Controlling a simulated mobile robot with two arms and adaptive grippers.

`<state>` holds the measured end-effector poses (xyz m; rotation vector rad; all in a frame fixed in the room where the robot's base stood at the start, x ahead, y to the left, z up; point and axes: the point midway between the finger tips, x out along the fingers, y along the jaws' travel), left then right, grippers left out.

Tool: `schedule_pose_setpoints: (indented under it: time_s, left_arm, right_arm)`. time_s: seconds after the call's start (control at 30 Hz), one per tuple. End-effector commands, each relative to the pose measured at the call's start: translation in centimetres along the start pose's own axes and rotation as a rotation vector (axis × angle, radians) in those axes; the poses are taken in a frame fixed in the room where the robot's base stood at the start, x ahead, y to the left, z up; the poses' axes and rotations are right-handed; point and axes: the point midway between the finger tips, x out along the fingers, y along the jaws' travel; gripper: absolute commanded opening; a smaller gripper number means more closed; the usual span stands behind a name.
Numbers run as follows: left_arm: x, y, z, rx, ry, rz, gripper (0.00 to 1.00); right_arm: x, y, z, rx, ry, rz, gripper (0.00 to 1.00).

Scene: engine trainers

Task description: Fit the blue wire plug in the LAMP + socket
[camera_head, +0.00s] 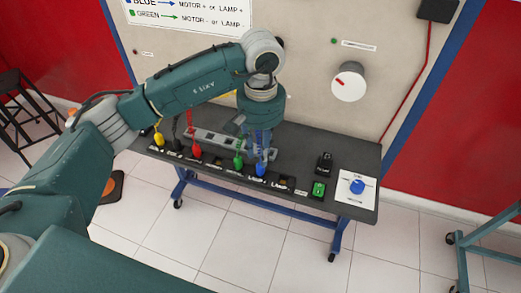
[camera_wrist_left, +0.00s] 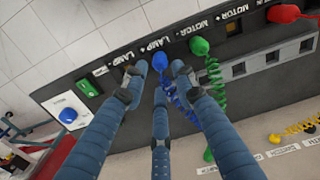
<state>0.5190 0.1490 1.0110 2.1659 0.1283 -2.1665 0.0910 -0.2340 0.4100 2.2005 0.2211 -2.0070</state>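The blue plug (camera_head: 261,169) sits upright at the LAMP + position on the dark socket strip, with its coiled blue wire running back from it. It also shows in the left wrist view (camera_wrist_left: 160,61), beside the LAMP + label. My left gripper (camera_head: 260,148) is above and behind the plug in the head view. In the left wrist view its three fingers (camera_wrist_left: 159,76) are spread apart around the plug, with gaps visible between them and it. The socket under the plug is hidden, so I cannot see how deep it sits. My right gripper is not in view.
A green plug (camera_head: 238,162) stands beside the blue one, with a red plug (camera_head: 196,150) and a yellow plug (camera_head: 158,139) further left. A green switch (camera_head: 318,190) and a blue knob (camera_head: 357,186) are to the right. The bench (camera_head: 362,156) stands against a panel.

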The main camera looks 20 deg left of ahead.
Motion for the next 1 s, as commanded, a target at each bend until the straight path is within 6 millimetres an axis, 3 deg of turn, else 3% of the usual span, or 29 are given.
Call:
schedule_pose_setpoints:
  time_s: [0.37,0.47,0.5,0.83,1.0]
  left_arm:
    - [-0.9,0.0,0.0,0.0,0.0,0.0,0.28]
    - [-0.9,0.0,0.0,0.0,0.0,0.0,0.48]
    - [-0.9,0.0,0.0,0.0,0.0,0.0,0.5]
    - [-1.3,0.0,-0.1,0.0,0.001,0.001,0.5]
    - [-3.7,0.0,-0.1,0.0,0.005,0.001,0.5]
  right_arm:
    - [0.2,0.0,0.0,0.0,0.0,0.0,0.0]
    - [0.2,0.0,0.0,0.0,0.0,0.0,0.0]
    - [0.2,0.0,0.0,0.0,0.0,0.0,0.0]
    - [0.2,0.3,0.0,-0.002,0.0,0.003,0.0]
    - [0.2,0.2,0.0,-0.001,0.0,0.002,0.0]
